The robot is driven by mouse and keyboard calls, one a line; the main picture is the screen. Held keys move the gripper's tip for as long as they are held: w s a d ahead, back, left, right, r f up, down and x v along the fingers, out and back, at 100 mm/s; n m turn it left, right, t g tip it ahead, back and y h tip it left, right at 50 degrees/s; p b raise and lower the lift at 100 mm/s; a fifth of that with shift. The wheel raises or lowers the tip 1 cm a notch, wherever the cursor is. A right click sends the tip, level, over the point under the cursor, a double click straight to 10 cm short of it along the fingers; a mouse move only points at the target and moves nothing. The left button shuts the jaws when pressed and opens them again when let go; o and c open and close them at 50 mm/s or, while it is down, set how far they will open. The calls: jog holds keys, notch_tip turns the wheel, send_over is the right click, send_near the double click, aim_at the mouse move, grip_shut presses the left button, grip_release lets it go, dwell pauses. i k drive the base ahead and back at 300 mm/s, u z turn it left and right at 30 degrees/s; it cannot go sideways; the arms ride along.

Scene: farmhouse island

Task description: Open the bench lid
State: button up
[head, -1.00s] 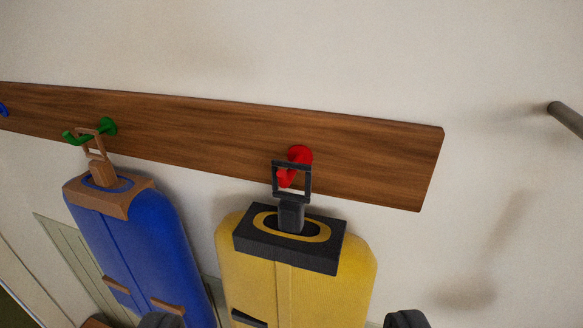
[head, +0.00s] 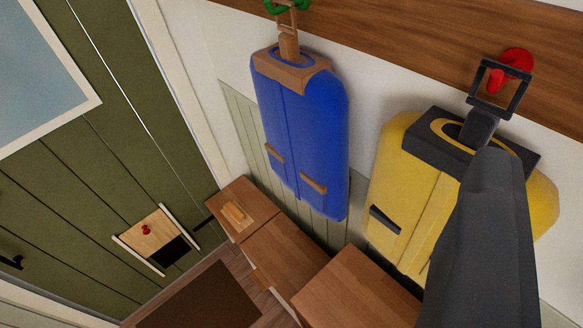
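Wooden bench-like boxes run along the wall at the bottom middle. The left section (head: 222,196) carries a small pale wooden block. A middle section (head: 290,243) adjoins it, and a nearer section (head: 355,290) is cut off by the lower edge. Their tops look flat and closed; I cannot tell which one is the bench lid. My gripper (head: 487,235) shows as one dark grey piece at the right, in front of the yellow coat. Only one finger-like part is visible, and nothing is seen held.
A blue coat (head: 300,130) and a yellow coat (head: 400,185) hang from a wooden rail (head: 400,32) above the boxes. A green door (head: 90,170) with a red-knobbed hatch panel (head: 155,240) stands at left. A brown mat (head: 205,298) lies on the floor.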

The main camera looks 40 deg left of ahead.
aim_at(285, 259)
jog(key=k, duration=1)
jog(key=u, duration=0.5)
jog(key=i, duration=1.4)
jog(key=u, duration=0.15)
